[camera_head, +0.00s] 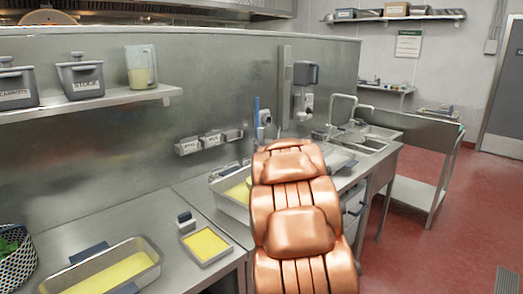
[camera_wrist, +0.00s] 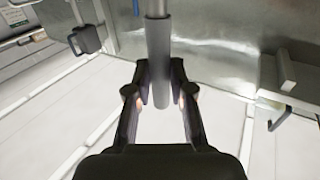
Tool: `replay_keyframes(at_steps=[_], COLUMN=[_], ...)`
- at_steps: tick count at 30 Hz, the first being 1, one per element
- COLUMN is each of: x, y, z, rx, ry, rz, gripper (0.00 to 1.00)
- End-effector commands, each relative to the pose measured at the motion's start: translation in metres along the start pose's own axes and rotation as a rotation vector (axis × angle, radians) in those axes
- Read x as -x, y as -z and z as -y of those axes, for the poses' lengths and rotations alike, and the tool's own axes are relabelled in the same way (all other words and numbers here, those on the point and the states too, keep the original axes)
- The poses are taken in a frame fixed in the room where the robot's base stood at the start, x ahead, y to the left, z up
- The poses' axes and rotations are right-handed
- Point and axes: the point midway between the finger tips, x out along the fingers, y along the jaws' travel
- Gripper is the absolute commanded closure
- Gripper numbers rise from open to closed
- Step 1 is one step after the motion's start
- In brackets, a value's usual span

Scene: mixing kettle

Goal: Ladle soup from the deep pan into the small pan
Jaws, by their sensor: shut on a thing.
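My gripper (camera_wrist: 160,90) is shut on a grey upright rod (camera_wrist: 158,45), which looks like the ladle's handle, in the wrist view. The ladle's bowl is not visible. In the head view my copper arm hides my gripper. A deep pan (camera_head: 217,187) with yellow soup stands on the counter left of my arm and is partly hidden by it. A small shallow pan (camera_head: 194,256) with a dark handle and yellow contents sits in front of it. Another larger pan (camera_head: 152,275) of yellow soup, with blue handles, stands at the lower left.
A patterned basket (camera_head: 17,270) with greens stands at the far left. Labelled dark tubs (camera_head: 84,80) and a clear jug (camera_head: 140,68) sit on the wall shelf (camera_head: 110,103). Small labelled containers (camera_head: 208,141) hang on the steel wall. A sink (camera_head: 365,143) lies beyond my arm.

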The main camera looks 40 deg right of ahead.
Motion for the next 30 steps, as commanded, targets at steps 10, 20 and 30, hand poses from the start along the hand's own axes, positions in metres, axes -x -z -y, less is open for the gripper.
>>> replay_keyframes(at_steps=[10, 20, 30], x=[0.001, 0.001, 0.001], y=[0.043, 0.066, 0.065], z=[0.0, 0.001, 0.0], rx=[0.0, 0.0, 0.001], ry=[-0.005, -0.006, -0.007], rz=[-0.003, -0.005, -0.003], gripper=[1.0, 1.0, 1.0])
